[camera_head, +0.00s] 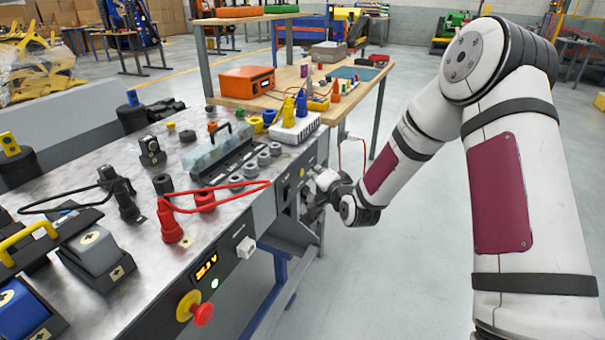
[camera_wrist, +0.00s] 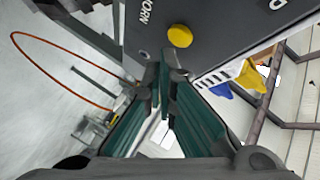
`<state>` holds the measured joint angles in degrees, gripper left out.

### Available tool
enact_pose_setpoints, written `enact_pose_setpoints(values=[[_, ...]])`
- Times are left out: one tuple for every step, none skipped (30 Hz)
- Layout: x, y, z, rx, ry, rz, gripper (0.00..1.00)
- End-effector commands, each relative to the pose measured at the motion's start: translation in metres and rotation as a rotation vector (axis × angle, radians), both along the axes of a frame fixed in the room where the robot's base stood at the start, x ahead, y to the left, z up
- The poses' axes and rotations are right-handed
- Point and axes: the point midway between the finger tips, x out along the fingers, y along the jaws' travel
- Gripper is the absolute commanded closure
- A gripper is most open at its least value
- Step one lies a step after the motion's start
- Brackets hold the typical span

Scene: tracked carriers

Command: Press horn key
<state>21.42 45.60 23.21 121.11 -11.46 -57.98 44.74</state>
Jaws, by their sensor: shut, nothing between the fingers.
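The horn key is a round yellow button (camera_wrist: 180,36) on a dark panel (camera_wrist: 215,22) in the wrist view, with the word HORN printed to its left. My gripper (camera_wrist: 164,72) is shut and empty. In the head view my gripper (camera_head: 309,198) is at the right end of the workbench's front panel (camera_head: 262,215).
The workbench (camera_head: 100,140) holds plugs, cables and sockets on top. A red stop knob (camera_head: 203,313) sticks out of its front at the lower left. A wooden table (camera_head: 300,85) with an orange box (camera_head: 247,81) stands behind. The floor (camera_head: 420,260) to the right is clear.

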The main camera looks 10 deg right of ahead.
Motion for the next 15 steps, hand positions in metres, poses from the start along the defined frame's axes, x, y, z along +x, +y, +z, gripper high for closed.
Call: enact_pose_setpoints(values=[[0.0000, 0.0000, 0.0000, 0.000, 0.000, 0.000, 1.00], [0.0000, 0.0000, 0.0000, 0.000, 0.000, 0.000, 1.00], [0.0001, 0.0000, 0.0000, 0.000, 0.000, 0.000, 1.00], [0.0001, 0.0003, -0.0001, 0.000, 0.000, 0.000, 1.00], [0.0004, 0.0006, -0.0001, 0.000, 0.000, 0.000, 1.00], [0.0008, 0.0012, -0.0001, 0.000, -0.001, 0.001, 1.00], [0.0013, 0.0019, -0.0001, 0.000, -0.001, 0.001, 1.00], [0.0019, 0.0028, -0.0002, -0.001, -0.001, 0.001, 1.00], [0.0027, 0.0040, -0.0002, -0.001, 0.000, 0.002, 1.00], [0.0033, 0.0048, -0.0004, -0.001, 0.000, 0.002, 1.00], [0.0038, 0.0057, -0.0004, -0.001, 0.000, 0.002, 1.00], [0.0044, 0.0064, -0.0005, -0.001, 0.000, 0.001, 1.00], [0.0048, 0.0069, -0.0005, 0.000, 0.001, 0.001, 1.00], [0.0050, 0.0070, -0.0003, 0.000, 0.001, 0.001, 1.00], [0.0050, 0.0070, -0.0002, 0.000, 0.001, 0.000, 1.00]])
